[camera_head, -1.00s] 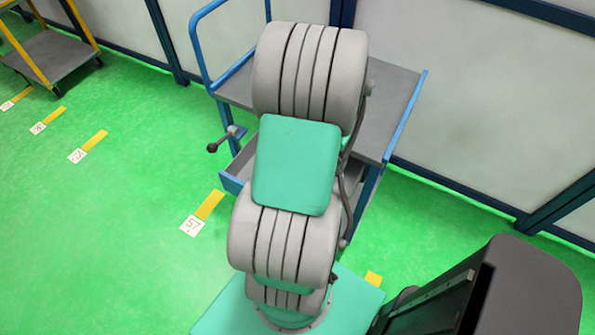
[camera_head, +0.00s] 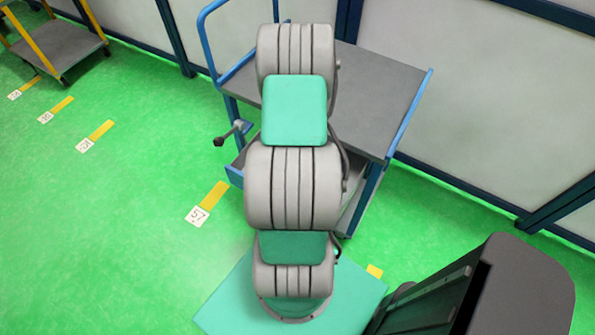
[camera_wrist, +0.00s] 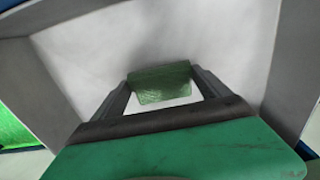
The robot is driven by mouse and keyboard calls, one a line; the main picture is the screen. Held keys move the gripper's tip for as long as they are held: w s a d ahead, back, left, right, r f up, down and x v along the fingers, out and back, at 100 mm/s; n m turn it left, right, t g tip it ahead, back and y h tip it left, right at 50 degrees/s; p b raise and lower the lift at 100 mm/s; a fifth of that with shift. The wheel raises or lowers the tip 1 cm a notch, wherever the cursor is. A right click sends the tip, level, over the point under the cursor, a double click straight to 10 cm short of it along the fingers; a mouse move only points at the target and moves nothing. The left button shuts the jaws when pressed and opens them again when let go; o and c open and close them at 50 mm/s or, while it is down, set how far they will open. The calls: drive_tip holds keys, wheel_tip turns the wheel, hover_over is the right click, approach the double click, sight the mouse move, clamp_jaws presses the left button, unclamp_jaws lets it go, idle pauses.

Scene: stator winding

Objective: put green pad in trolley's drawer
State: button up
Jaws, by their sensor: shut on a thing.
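The green pad (camera_wrist: 163,84) is a small textured block held between the two dark fingers of my gripper (camera_wrist: 163,92) in the wrist view. My gripper is shut on it. Behind the pad is a pale grey surface bounded by slanted edges, which looks like the inside of the drawer (camera_wrist: 90,60). I cannot tell whether the pad touches it. In the head view the trolley (camera_head: 375,95) has a grey top and blue frame. Its drawer (camera_head: 236,172) is pulled out below the top. My arm hides the drawer's middle, my gripper and the pad there.
A dark-knobbed lever (camera_head: 220,141) sticks out at the trolley's left side. A yellow-framed cart (camera_head: 55,45) stands at the far left. A pale wall (camera_head: 480,120) runs behind the trolley. The green floor (camera_head: 100,230) at left is clear apart from yellow floor markings.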

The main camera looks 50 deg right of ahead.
drive_tip(key=o, duration=1)
drive_tip(key=shift+f, duration=0.1)
wheel_tip(320, 180, up, 12)
drive_tip(key=b, duration=0.1)
drive_tip(key=w+a+r+n+t, duration=0.1)
drive_tip(key=w+a+r+n, duration=0.6)
drive_tip(key=w+a+r, duration=0.4)
drive_tip(key=s+a+r+n+t, duration=0.1)
drive_tip(key=a+r+n, duration=0.1)
drive_tip(key=a, duration=0.4)
drive_tip(key=s+a+r+n+t, duration=0.1)
drive_tip(key=a+r+n, duration=0.2)
drive_tip(key=a+n, duration=0.2)
drive_tip(key=s+a+r+n, duration=0.2)
drive_tip(key=a+n, duration=0.1)
drive_tip(key=a, duration=0.6)
drive_tip(key=shift+a+r+t, duration=0.2)
drive_tip(key=shift+t, duration=0.2)
